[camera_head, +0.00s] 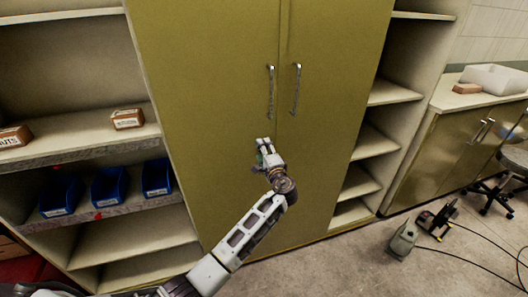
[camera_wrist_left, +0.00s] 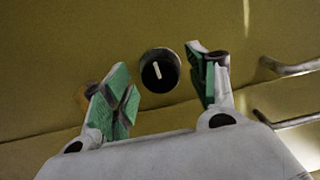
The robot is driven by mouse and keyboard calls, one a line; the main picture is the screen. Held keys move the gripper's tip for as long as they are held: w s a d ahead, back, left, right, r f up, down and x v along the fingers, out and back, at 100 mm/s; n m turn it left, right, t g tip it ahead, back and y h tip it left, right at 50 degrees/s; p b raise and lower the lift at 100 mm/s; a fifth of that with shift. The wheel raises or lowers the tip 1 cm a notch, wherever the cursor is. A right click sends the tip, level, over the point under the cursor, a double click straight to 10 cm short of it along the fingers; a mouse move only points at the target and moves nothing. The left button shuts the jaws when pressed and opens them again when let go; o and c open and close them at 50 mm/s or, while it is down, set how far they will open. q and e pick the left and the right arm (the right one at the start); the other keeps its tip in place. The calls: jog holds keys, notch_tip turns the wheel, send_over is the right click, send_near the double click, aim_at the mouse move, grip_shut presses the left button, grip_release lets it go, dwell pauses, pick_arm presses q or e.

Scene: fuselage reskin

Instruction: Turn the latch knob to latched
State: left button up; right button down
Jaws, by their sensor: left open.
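The latch knob (camera_wrist_left: 159,71) shows in the left wrist view as a round black knob in a dark ring on the yellow-green cabinet door (camera_head: 220,60). It has a white mark that runs close to upright in that view. My left gripper (camera_head: 265,147) is in front of the closed doors, below the handles. In the left wrist view my left gripper (camera_wrist_left: 158,62) is open, with one green-padded finger on each side of the knob. I cannot tell whether the fingers touch the door. The knob is hidden in the head view. My right gripper is not in view.
Two metal bar handles, one left (camera_head: 270,92) and one right (camera_head: 296,90), stick out above my gripper. Open shelves with blue bins (camera_head: 108,187) stand on the left. A counter (camera_head: 450,98) is on the right, with cables and a stool on the floor.

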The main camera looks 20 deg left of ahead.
pick_arm(q)
jog(key=v, duration=1.2)
dwell(0.6)
